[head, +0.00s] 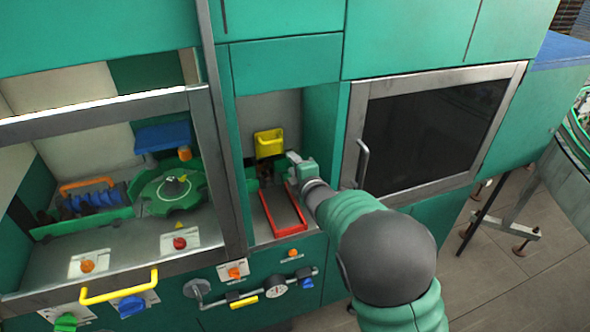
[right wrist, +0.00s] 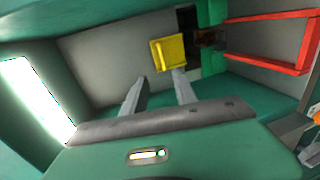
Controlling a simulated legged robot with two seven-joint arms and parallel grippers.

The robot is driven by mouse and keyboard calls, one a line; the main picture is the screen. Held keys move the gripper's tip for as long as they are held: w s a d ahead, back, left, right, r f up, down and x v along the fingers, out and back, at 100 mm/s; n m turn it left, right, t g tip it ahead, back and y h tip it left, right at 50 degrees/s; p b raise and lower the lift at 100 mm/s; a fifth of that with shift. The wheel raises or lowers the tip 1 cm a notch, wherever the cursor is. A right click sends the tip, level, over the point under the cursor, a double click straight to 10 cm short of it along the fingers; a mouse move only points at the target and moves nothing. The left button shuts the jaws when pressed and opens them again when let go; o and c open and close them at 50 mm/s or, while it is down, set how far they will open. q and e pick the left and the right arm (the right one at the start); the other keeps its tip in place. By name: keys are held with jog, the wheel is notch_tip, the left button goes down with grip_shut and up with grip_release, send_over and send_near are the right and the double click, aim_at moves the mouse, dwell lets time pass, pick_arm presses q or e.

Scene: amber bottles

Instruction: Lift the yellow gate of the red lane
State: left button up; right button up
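The yellow gate (head: 269,143) is a small yellow panel on the back of the narrow green bay. In the right wrist view the gate (right wrist: 168,52) shows just beyond the fingertips, close to the right-hand finger; I cannot tell whether they touch. The red lane (head: 290,231) is a red-railed frame on the bay floor below the gate, and its rails (right wrist: 265,65) also show in the right wrist view. My right gripper (head: 297,165) is inside the bay, below and right of the gate. Its fingers (right wrist: 160,80) are apart with nothing between them. My left gripper is out of view.
A metal-framed dark door (head: 430,130) with a handle stands right of the bay. A metal-framed window bay (head: 180,195) with a green turntable lies left. Knobs, a gauge (head: 277,287) and a yellow handle (head: 120,287) line the front panel. The bay walls are close around my gripper.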

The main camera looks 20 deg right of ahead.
jog(key=s+d+f+m+g+h+b, duration=0.15)
jog(key=s+f+m+g+b, duration=0.4)
jog(key=s+f+m, duration=0.65)
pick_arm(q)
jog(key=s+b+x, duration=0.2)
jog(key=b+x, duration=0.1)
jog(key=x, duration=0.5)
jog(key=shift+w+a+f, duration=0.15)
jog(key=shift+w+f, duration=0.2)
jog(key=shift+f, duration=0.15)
pick_arm(e)
jog(key=s+a+f+m+g, duration=0.1)
jog(key=s+f+m+g, duration=0.2)
jog(key=s+f, duration=0.3)
jog(key=s+a+f+m+g, duration=0.1)
jog(key=s+f+m+g, duration=0.2)
jog(key=s+f, duration=0.4)
jog(key=s+g+y, duration=0.1)
jog(key=s, duration=0.8)
jog(key=shift+s+a+m, duration=0.2)
jog(key=shift+s+m, duration=0.1)
jog(key=shift+g, duration=0.25)
